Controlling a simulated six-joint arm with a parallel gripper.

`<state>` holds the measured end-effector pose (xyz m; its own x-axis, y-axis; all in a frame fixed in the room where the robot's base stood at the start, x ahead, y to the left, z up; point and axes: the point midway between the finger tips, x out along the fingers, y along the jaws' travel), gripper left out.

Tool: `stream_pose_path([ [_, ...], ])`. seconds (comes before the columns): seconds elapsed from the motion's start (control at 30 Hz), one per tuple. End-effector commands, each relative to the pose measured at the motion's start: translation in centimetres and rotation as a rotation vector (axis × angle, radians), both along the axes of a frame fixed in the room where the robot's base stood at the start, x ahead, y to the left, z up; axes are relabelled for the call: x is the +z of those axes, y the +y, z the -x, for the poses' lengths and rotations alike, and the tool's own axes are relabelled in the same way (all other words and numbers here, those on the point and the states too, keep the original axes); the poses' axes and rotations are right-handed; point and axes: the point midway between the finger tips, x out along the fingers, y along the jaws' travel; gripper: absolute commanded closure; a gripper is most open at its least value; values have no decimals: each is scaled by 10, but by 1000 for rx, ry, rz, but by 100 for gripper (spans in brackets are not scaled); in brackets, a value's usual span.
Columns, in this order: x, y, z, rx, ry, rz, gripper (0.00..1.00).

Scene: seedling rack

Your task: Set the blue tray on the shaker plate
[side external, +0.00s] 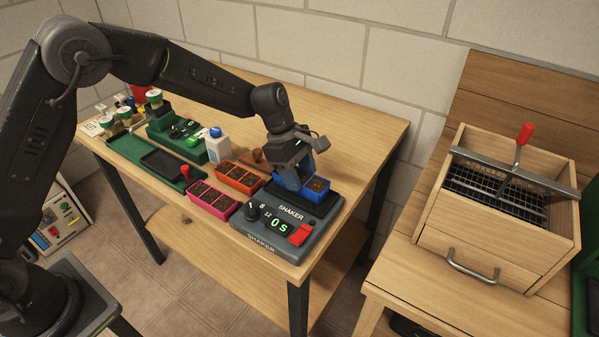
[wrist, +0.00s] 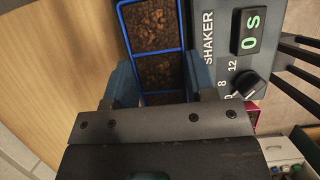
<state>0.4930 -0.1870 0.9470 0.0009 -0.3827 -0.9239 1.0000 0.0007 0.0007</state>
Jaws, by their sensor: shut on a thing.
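The blue tray (side external: 317,187) is a long box of brown soil in the side external view, over the black plate at the back of the shaker (side external: 277,229). In the wrist view the blue tray (wrist: 158,47) runs up the picture beside the shaker's display. My gripper (side external: 292,179) is shut on the tray, one finger on each long side; the fingers also show in the wrist view (wrist: 160,90). The shaker plate (side external: 302,203) is mostly hidden under the tray. I cannot tell whether the tray touches it. The shaker's display reads 0 s.
An orange tray (side external: 239,179) and a pink tray (side external: 211,201) of soil stand left of the shaker. A white bottle with a blue cap (side external: 217,146) and green devices stand further left. A wooden box with a sieve (side external: 497,205) is on a separate bench at right.

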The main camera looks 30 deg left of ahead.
Motion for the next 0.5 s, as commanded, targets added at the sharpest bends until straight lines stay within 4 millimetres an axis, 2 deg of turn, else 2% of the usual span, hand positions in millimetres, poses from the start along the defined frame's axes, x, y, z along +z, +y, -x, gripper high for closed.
stream_pose_path([
  [0.5, -8, 0, 0, 0, 0, 1, 76],
])
